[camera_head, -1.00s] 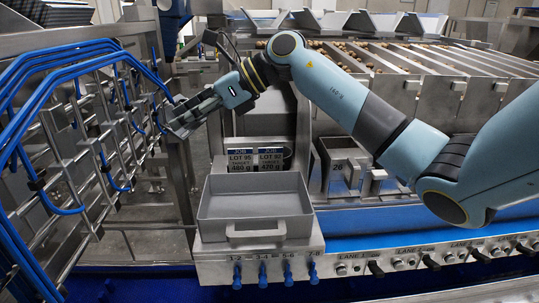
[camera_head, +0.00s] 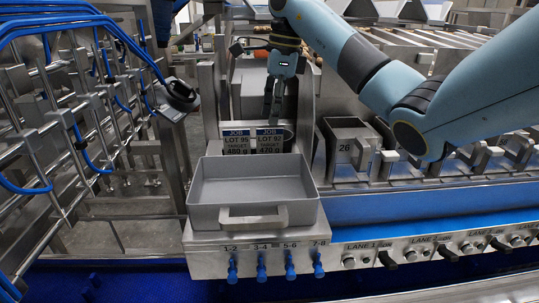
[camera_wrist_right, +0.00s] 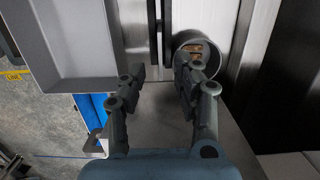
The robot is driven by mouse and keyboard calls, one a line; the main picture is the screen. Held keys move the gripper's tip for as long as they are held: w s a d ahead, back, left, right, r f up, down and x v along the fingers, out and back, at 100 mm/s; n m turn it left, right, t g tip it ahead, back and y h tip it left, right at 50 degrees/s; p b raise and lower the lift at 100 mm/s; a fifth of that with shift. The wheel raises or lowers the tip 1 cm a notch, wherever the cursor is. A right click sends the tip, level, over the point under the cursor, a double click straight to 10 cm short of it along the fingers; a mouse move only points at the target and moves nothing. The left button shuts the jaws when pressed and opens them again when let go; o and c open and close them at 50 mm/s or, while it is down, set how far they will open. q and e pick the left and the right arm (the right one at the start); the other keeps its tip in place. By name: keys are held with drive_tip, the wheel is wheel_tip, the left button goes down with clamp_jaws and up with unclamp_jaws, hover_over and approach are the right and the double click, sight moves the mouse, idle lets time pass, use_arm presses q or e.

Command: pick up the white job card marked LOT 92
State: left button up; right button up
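The job card marked LOT 92 (camera_head: 270,142) stands upright behind the grey tray in the head view, with a blue JOB header and a 470 g target. A similar card marked LOT 95 (camera_head: 236,142) stands beside it on the left. My right gripper (camera_head: 272,116) points down just above the LOT 92 card, apart from its lettered face as far as I can tell. In the right wrist view its fingers (camera_wrist_right: 160,76) are spread with nothing between them. The card faces cannot be read there. My left gripper is not in view.
The grey tray (camera_head: 250,183) sits in front of the cards; it also shows in the wrist view (camera_wrist_right: 78,45). A round cup with brown pieces (camera_wrist_right: 200,50) is close to the right finger. A bin marked 26 (camera_head: 344,149) stands to the right. A blue-tubed rack (camera_head: 75,100) fills the left.

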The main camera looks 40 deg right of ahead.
sight(270, 130)
drive_tip(key=shift+f+b, duration=0.3)
drive_tip(key=shift+f, duration=0.1)
drive_tip(key=shift+w+a+f+b, duration=0.1)
drive_tip(key=shift+f+b, duration=0.35)
drive_tip(key=shift+f, duration=0.05)
drive_tip(key=shift+w+a+f+p, duration=0.1)
drive_tip(key=shift+f+p, duration=0.15)
drive_tip(key=shift+f, duration=0.35)
drive_tip(key=shift+w+a+f+p, duration=0.1)
drive_tip(key=shift+f+p, duration=0.15)
drive_tip(key=shift+f, duration=0.65)
clamp_jaws()
